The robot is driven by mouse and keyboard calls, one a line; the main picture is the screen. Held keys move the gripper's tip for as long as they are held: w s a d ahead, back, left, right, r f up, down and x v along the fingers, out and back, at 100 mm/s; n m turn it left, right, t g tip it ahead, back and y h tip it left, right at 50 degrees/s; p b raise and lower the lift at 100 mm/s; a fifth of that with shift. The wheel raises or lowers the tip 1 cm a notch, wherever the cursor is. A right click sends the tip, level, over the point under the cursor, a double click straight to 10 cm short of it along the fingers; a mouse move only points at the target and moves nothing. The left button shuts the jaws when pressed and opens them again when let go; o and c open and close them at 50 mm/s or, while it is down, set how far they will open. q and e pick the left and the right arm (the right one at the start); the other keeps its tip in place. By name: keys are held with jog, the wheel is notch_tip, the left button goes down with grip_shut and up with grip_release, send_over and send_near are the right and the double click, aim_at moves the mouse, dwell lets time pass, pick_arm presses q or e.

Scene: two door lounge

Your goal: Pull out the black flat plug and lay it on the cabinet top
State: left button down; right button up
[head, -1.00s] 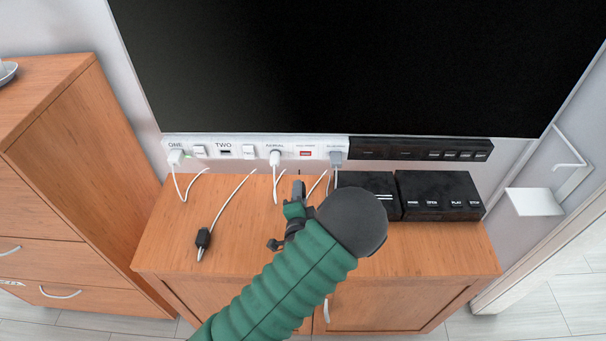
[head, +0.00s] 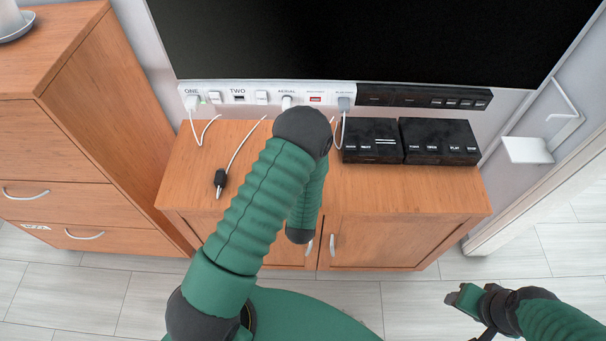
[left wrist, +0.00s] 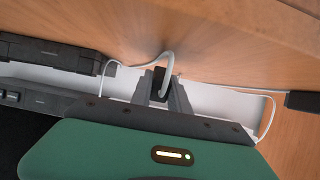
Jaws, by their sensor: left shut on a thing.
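In the left wrist view my left gripper (left wrist: 164,92) is shut on the black flat plug (left wrist: 159,77), with a white cable looping from it. The cabinet top (left wrist: 215,45) is close to the plug there; whether the plug touches anything is not clear. In the head view my left arm hides this gripper and plug; the wooden cabinet top (head: 400,200) shows below the wall screen. My right gripper (head: 463,297) hangs above the floor at lower right, away from the cabinet; its jaw opening is unclear.
A white socket strip (head: 222,88) carries white plugs and a grey plug (head: 344,103). A black cable end (head: 220,180) lies on the cabinet's left; two black boxes (head: 372,140) (head: 440,141) stand at the back right. The cabinet's front right is clear.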

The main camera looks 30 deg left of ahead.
pick_arm(q)
jog(key=shift+f, duration=0.45)
pick_arm(e)
jog(key=shift+f, duration=0.35)
pick_arm(q)
jog(key=c, duration=1.2)
grip_release()
jog(key=shift+o, duration=0.2)
jog(key=shift+s+r, duration=0.1)
jog(key=shift+p+v, duration=1)
jog(key=shift+v, duration=1.95)
pick_arm(e)
jog(key=shift+w+v, duration=0.25)
jog(key=shift+v, duration=0.8)
jog(key=shift+r, duration=0.1)
